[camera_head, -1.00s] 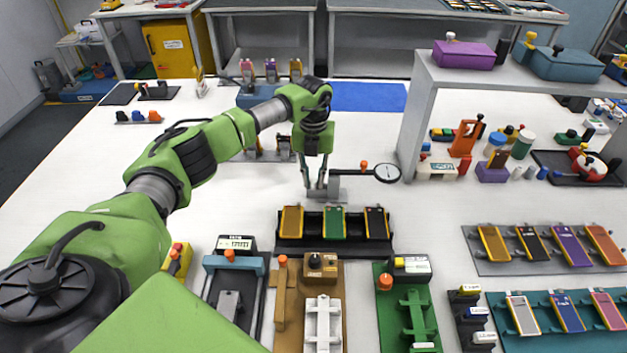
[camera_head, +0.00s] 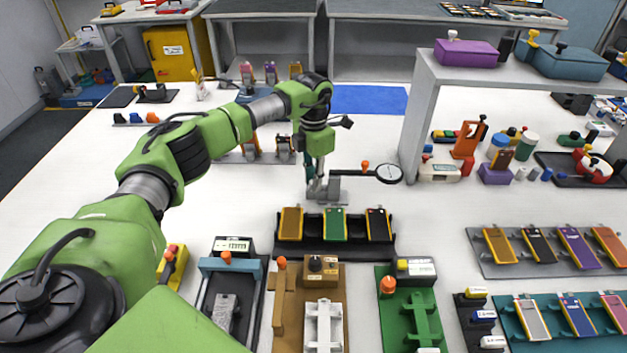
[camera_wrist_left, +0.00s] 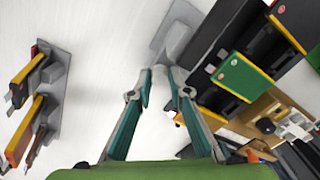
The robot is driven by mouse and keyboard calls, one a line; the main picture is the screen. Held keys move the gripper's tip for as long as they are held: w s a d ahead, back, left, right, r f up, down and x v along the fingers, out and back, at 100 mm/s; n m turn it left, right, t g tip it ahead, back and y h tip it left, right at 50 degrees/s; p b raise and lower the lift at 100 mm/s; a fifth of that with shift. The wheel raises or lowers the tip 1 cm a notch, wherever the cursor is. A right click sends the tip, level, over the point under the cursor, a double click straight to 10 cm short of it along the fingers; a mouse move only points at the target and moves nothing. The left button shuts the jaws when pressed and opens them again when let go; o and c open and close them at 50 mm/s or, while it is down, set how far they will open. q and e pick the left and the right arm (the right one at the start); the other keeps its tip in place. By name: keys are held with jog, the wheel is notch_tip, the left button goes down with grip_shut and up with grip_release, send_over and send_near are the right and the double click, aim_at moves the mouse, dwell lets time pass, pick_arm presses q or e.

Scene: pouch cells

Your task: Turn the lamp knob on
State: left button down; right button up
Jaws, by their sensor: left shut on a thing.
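A grey stand (camera_head: 338,174) on the white table carries a dark arm to a round, black-rimmed lamp head (camera_head: 388,173). An orange piece (camera_head: 365,165) sits on that arm. My left gripper (camera_head: 317,190) points down at the left end of the stand. In the left wrist view its two teal fingers (camera_wrist_left: 167,76) come together at the grey stand part (camera_wrist_left: 176,42). They are shut on a small part there, which I take to be the lamp knob; the fingertips hide it, so its turned position cannot be told. My right gripper is not in view.
A black rack (camera_head: 335,253) with yellow, green and black-faced pouch cells stands just in front of the stand. A raised shelf (camera_head: 425,115) is to the right. A rack of upright cells (camera_head: 262,157) is behind left.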

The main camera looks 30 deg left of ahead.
pick_arm(q)
jog(key=shift+w+m, duration=0.1)
jog(key=shift+m, duration=0.5)
jog(key=shift+r, duration=0.1)
jog(key=c, duration=2.2)
grip_release()
jog(key=shift+o, duration=0.2)
notch_tip(320, 180, up, 12)
